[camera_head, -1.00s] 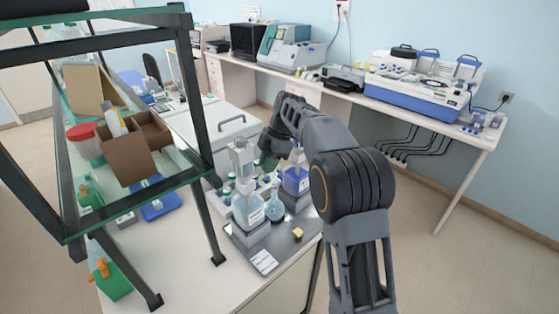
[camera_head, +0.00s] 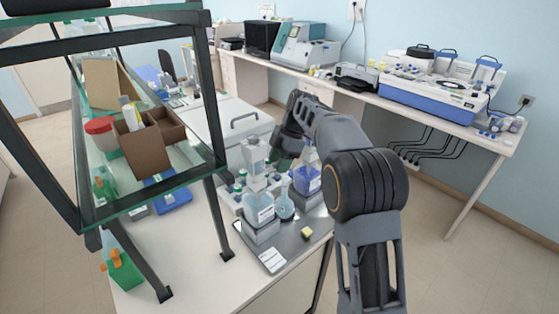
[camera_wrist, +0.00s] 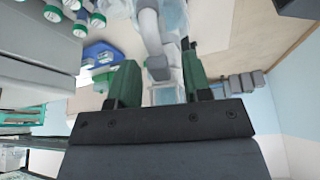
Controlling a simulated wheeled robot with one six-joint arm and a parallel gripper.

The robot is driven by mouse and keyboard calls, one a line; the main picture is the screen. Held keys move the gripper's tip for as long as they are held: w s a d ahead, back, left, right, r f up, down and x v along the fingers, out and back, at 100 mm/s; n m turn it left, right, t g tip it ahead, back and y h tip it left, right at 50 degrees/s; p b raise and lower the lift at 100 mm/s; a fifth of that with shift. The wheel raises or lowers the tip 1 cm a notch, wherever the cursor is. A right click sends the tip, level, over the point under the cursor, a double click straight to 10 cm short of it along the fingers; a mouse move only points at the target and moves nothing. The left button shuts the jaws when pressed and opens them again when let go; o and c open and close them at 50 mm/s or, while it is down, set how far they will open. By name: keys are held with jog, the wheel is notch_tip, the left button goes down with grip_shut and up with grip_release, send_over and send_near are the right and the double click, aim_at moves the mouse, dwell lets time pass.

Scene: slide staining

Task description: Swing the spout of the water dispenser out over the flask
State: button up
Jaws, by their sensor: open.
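The water dispenser (camera_head: 260,208) is a bottle of pale blue liquid with a white pump head (camera_head: 254,155), standing upright on the grey tray. The flask (camera_head: 285,208), small and pale blue, stands just to its right. My gripper (camera_head: 283,148) is just right of the pump head, its fingertips partly hidden by the arm. In the wrist view my open gripper (camera_wrist: 160,82) has dark green fingers on either side of a whitish curved part (camera_wrist: 150,32), which looks like the spout. I cannot tell if a finger touches it.
A bottle of purple-blue liquid (camera_head: 307,180) stands close behind and right of the flask, near my arm. A yellow block (camera_head: 307,232) and a white card (camera_head: 272,260) lie on the tray (camera_head: 290,250). A glass-shelved rack (camera_head: 215,130) rises at the left.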

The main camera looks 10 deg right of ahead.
jog(key=shift+r, duration=0.1)
jog(key=p+v, duration=0.2)
jog(key=v, duration=1.1)
jog(key=shift+d+r, duration=0.2)
jog(key=shift+r, duration=0.05)
jog(key=shift+w, duration=0.1)
jog(key=shift+c, duration=0.3)
